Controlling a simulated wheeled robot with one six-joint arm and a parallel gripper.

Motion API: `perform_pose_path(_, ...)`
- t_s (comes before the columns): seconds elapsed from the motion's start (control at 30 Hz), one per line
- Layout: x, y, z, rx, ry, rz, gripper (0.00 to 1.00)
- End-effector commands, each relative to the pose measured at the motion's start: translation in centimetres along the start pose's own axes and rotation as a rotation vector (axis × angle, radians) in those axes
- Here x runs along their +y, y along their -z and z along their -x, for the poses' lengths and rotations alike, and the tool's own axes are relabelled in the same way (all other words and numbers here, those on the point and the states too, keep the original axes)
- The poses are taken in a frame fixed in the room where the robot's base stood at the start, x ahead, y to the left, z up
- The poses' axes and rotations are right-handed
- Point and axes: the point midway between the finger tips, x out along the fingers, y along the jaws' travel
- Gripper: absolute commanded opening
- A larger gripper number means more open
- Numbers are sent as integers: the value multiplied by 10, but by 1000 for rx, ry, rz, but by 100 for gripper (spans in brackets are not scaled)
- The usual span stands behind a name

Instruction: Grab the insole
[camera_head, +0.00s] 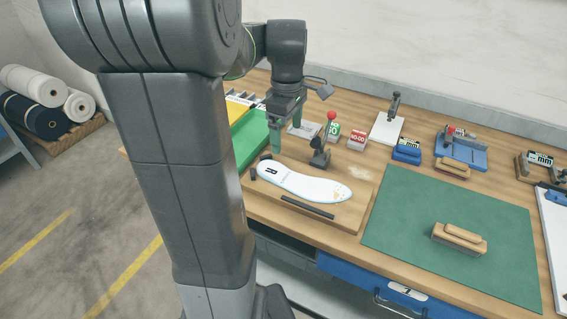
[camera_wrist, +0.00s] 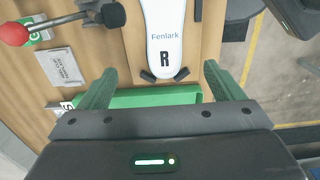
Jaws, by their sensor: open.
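A white insole (camera_head: 303,184) marked with a black R lies on a wooden board (camera_head: 346,216) at the bench's front. In the wrist view the insole (camera_wrist: 163,32) shows its R end, with the word Fenlark, between two small dark stops. My gripper (camera_head: 275,138) is above the bench, to the upper left of the insole. In the wrist view my gripper (camera_wrist: 158,84) has its two green fingers wide apart and empty. The R end lies ahead of the gap between them. The far end of the insole is outside the wrist view.
A red-knobbed clamp (camera_head: 321,150) stands behind the insole, and a dark bar (camera_head: 307,207) lies in front of it. A green tray (camera_head: 249,138) is at the left. A green mat (camera_head: 455,225) with a wooden block (camera_head: 459,238) is at the right.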

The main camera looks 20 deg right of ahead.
Motion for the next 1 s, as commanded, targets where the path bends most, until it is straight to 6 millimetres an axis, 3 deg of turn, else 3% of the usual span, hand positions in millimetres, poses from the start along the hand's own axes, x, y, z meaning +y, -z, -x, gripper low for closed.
perform_pose_path(0.1, -2, 0, -27, -3, 6, -1, 88)
perform_pose_path(0.3, -2, 0, -62, -2, 4, -1, 88)
perform_pose_path(0.57, -3, 2, -82, -1, 3, -2, 88)
perform_pose_path(0.83, -7, 6, -120, -1, 3, -3, 88)
perform_pose_path(1.0, -6, 6, -127, 0, 0, -3, 88)
